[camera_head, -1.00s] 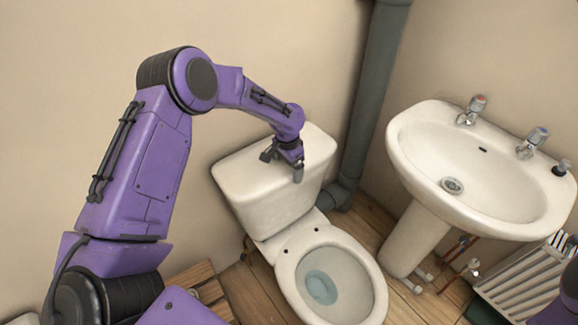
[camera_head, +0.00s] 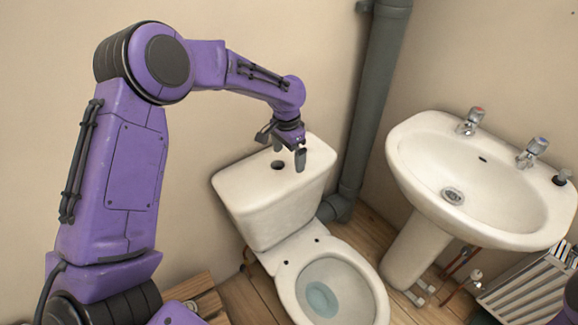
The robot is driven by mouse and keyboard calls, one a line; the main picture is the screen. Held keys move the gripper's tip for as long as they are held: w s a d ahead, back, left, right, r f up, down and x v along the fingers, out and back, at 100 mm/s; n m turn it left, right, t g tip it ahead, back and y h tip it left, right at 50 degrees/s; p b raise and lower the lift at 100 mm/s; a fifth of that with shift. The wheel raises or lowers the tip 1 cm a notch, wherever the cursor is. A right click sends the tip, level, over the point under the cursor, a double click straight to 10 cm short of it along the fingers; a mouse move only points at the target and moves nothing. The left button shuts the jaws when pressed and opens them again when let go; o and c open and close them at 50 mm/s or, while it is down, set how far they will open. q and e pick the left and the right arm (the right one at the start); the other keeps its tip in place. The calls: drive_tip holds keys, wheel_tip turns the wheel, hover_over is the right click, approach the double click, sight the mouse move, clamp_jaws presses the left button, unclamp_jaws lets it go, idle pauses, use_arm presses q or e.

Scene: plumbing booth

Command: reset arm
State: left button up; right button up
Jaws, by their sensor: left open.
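My left arm, purple with dark joints, comes in from the left. Its gripper (camera_head: 288,160) is open and points down over the toilet cistern (camera_head: 270,205). Nothing shows between its fingers. The white cistern has a dark round hole in its top, just below the gripper. The gripper appears to be above the lid and apart from it. A purple bit of my right arm shows at the bottom right edge; its gripper is out of view.
The toilet bowl (camera_head: 336,265) stands open in front of the cistern. A grey pipe (camera_head: 374,100) runs down the corner. A wooden box (camera_head: 197,290) is at the lower left.

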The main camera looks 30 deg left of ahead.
use_arm(q)
drive_tip(key=shift+r, duration=0.2)
drive_tip(key=shift+r, duration=0.15)
idle(0.4)
